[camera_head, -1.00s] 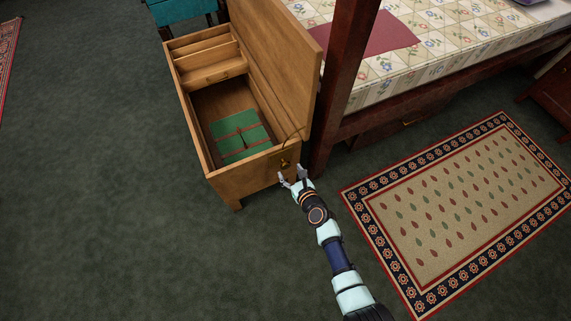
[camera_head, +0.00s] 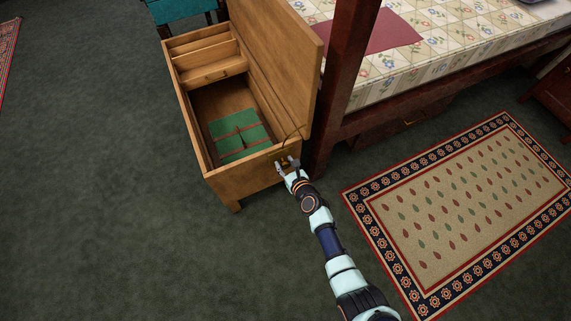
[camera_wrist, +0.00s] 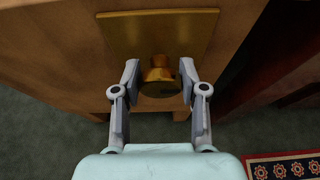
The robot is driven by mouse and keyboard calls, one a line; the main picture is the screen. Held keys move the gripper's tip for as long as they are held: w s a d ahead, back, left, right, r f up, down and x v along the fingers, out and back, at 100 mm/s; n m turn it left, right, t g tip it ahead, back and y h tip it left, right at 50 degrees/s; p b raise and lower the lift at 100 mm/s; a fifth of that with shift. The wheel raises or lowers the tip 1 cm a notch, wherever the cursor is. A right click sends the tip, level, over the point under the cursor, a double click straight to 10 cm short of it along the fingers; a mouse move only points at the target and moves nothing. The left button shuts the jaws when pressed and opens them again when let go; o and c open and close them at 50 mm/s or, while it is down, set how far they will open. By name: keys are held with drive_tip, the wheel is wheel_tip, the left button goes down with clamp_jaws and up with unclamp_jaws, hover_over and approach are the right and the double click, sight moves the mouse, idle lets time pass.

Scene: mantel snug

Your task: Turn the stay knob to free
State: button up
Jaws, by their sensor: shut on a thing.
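The stay knob (camera_wrist: 160,75) is a round brass knob on a square brass plate (camera_wrist: 160,28), on the end face of a wooden chest (camera_head: 243,183). My gripper (camera_head: 288,164) is at that end face, just below the chest's rim. In the wrist view my gripper (camera_wrist: 159,88) has one finger on each side of the knob and is shut on it. The chest's lid (camera_head: 283,60) stands open, with a thin curved stay (camera_head: 291,133) near its front end. I cannot read any marking on the plate.
Green bundles (camera_head: 238,132) lie inside the chest, below a wooden tray (camera_head: 207,62). A dark bed post (camera_head: 343,70) stands close right of the lid. A patterned rug (camera_head: 455,205) lies to the right.

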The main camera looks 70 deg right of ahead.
drive_tip(key=shift+r+p, duration=0.1)
drive_tip(key=shift+p, duration=0.25)
drive_tip(key=shift+a+n+g+h+p, duration=0.1)
drive_tip(key=shift+n+g+h+p, duration=0.35)
drive_tip(key=shift+n+p, duration=0.55)
drive_tip(key=n+h, duration=0.1)
drive_tip(key=n+g+h, duration=0.1)
drive_tip(key=n, duration=0.1)
drive_tip(key=shift+w+f, duration=0.1)
drive_tip(key=shift+f, duration=0.1)
drive_tip(key=n+b, duration=0.1)
drive_tip(key=n+h, duration=0.1)
drive_tip(key=n, duration=0.1)
drive_tip(key=n+h+b, duration=0.1)
drive_tip(key=shift+f+g+b, duration=0.25)
drive_tip(key=shift+b, duration=0.1)
drive_tip(key=shift+r+n+h, duration=0.15)
drive_tip(key=shift+n+h, duration=0.4)
drive_tip(key=shift+n, duration=0.25)
drive_tip(key=shift+a+n+h, duration=0.1)
drive_tip(key=shift+n+h, duration=0.4)
drive_tip(key=shift+n, duration=0.9)
drive_tip(key=o, duration=1.1)
